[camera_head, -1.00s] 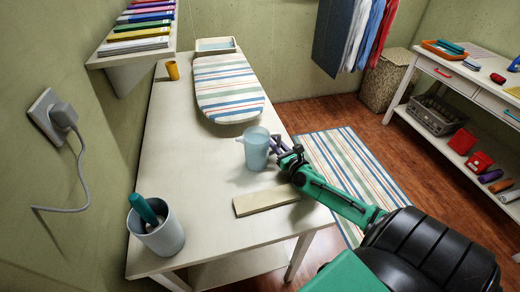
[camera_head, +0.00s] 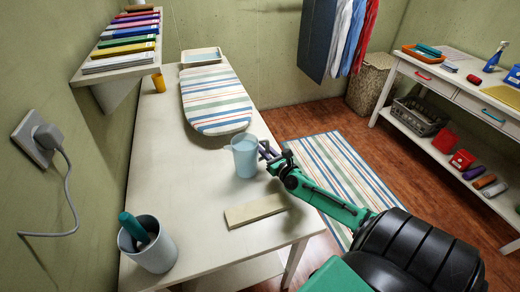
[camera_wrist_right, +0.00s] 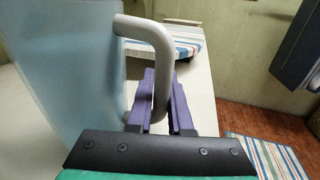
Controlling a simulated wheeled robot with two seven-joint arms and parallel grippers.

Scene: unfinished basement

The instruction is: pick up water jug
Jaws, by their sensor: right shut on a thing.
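The water jug (camera_head: 245,157) is a light blue, translucent vessel at the right edge of the white table. It looks upright; I cannot tell whether its base touches the tabletop. In the right wrist view its body (camera_wrist_right: 65,85) fills the left side, and its pale handle (camera_wrist_right: 152,33) curves down between purple fingers. My right gripper (camera_head: 266,150) reaches in from the right and is shut on the handle. Its two fingers show on either side of the handle in the wrist view (camera_wrist_right: 161,100). My left gripper is not in view.
A wooden board (camera_head: 255,210) lies just in front of the jug. A grey cup with a teal-handled tool (camera_head: 152,250) stands at the front left. A striped ironing board (camera_head: 216,103) and a tray (camera_head: 201,56) lie behind. The tabletop left of the jug (camera_head: 180,170) is clear.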

